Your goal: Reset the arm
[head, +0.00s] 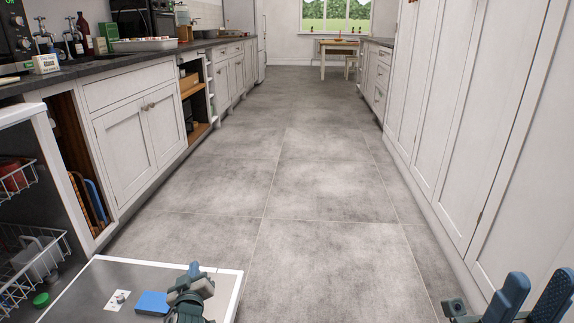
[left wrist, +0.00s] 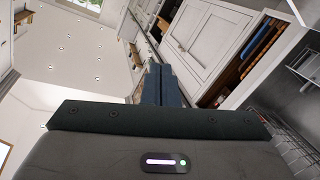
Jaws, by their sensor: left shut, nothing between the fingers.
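My left gripper (head: 195,270) is low in the head view, above the open white-edged door of a dishwasher. It is shut and holds nothing. In the left wrist view its two dark fingers (left wrist: 162,85) lie together, pointing toward the white cupboards. My right gripper (head: 532,293) is at the bottom right corner of the head view. Its two blue fingers stand apart with nothing seen between them. It is close to the tall white cupboards on the right.
The dishwasher door (head: 85,290) lies open, with a blue block (head: 152,302) on it. Wire racks (head: 30,265) stand inside at left. A dark worktop (head: 75,70) with taps and bottles runs along the left. The grey tiled floor (head: 300,180) ahead is clear.

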